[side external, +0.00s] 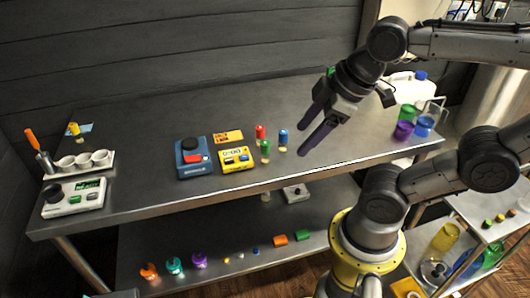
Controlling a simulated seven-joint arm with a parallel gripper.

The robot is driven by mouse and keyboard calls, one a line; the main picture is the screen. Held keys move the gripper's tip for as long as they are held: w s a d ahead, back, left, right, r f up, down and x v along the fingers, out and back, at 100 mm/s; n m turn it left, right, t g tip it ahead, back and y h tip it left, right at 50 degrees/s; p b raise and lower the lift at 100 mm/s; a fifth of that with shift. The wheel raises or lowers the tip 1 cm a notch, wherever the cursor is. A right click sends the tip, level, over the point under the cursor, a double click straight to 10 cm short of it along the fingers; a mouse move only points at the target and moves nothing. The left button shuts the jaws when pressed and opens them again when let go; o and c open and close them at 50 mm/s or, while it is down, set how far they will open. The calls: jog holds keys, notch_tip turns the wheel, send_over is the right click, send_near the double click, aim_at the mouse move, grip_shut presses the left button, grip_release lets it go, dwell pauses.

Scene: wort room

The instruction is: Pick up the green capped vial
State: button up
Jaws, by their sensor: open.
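The green capped vial (265,148) stands upright on the steel bench, near the middle. A red capped vial (260,133) stands just behind it and a blue capped vial (283,139) stands close to its right. My gripper (303,130) is open, with its two dark fingers pointing down and left. In the picture it is to the right of the vials. Its exact height above the bench is hard to tell. Nothing shows between the fingers.
A yellow device (237,160) and a blue device (193,158) sit left of the vials. A rack with white cups (82,162) stands at the far left. Green, purple and blue containers (404,129) and a white jug (408,86) are at the right. The bench behind the vials is clear.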

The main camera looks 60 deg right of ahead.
jog(key=w+d+r+n+g, duration=0.2)
jog(key=w+d+n, duration=0.1)
jog(key=w+n, duration=0.45)
jog(key=n+g, duration=0.3)
jog(key=g, duration=0.1)
send_over(265, 152)
jog(key=d, duration=0.2)
notch_tip(265, 152, down, 8)
jog(key=f, duration=0.7)
jog(key=shift+w+a+f, duration=0.1)
jog(key=shift+w+a, duration=0.15)
jog(key=shift+w, duration=0.05)
jog(key=shift+a+f, duration=0.15)
jog(key=shift+f, duration=2.75)
grip_shut()
